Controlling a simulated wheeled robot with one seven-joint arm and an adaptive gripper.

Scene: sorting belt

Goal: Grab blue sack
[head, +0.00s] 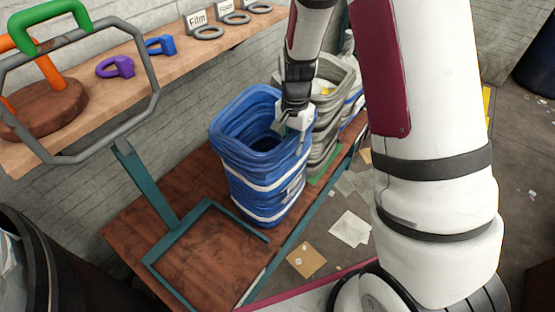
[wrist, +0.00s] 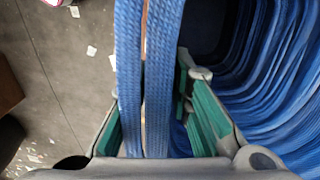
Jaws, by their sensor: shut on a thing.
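The blue sack (head: 262,170) stands upright and open-topped on a brown wooden platform, with white bands around its lower part. My gripper (head: 290,125) is at the right side of its rim in the head view. In the wrist view my gripper (wrist: 160,110) has its green-padded fingers on either side of blue woven strips, the sack's edge or handles (wrist: 162,60). The sack's ribbed inside wall (wrist: 275,90) fills the right of that view. The exact contact of the fingertips is partly hidden by the fabric.
A grey sack (head: 328,105) stands just behind the blue one. A wooden shelf (head: 150,65) with coloured handles and labels runs along the wall. A teal frame (head: 190,228) rises at the left front. Papers (head: 350,228) litter the floor to the right.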

